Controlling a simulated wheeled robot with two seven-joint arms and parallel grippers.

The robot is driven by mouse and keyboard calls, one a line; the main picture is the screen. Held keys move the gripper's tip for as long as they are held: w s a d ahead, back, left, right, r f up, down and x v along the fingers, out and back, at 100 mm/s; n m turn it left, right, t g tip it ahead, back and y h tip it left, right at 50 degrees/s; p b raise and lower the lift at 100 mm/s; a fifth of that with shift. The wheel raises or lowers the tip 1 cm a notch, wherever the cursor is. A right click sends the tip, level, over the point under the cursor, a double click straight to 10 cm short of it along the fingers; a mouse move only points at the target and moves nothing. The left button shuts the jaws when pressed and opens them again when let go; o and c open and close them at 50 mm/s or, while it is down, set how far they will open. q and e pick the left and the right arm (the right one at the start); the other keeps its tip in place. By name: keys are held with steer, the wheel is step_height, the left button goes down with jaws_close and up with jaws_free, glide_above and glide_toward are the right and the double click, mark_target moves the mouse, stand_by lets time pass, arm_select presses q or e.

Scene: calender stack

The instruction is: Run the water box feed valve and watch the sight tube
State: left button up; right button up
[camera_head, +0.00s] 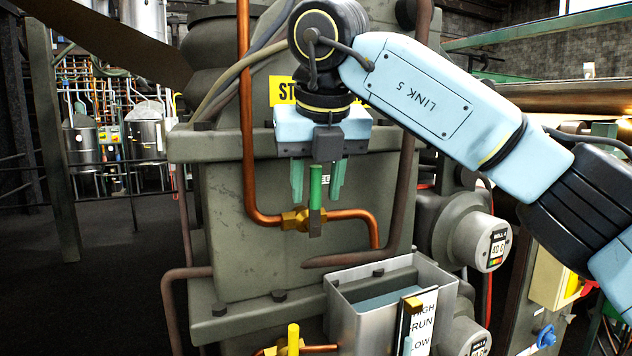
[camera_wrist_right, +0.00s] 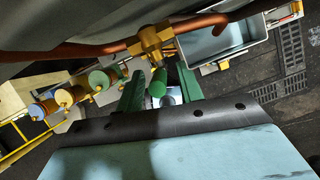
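The feed valve is a brass body (camera_head: 297,219) on a copper pipe, with an upright green-tipped lever (camera_head: 316,188). My right gripper (camera_head: 317,190) points down, its green fingers on either side of the lever with a gap to each. In the wrist view the fingers (camera_wrist_right: 161,88) are also apart, with the round green lever end (camera_wrist_right: 157,86) between them and the brass valve (camera_wrist_right: 151,41) beyond. The open metal water box (camera_head: 345,314) holds bluish water (camera_head: 385,298). On its front is the sight tube (camera_head: 406,325) beside a HIGH, RUN, LOW plate (camera_head: 423,322). My left gripper is out of view.
A yellow-handled valve (camera_head: 293,338) stands at the bottom, left of the box. Grey round roll housings with a gauge (camera_head: 493,248) are at right. The machine's grey frame (camera_head: 225,240) and a copper riser (camera_head: 246,120) stand close to my gripper. Open floor lies left.

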steer(key=shift+w+f, duration=0.1)
steer(key=shift+f, duration=0.15)
jaws_close()
stand_by(0.3)
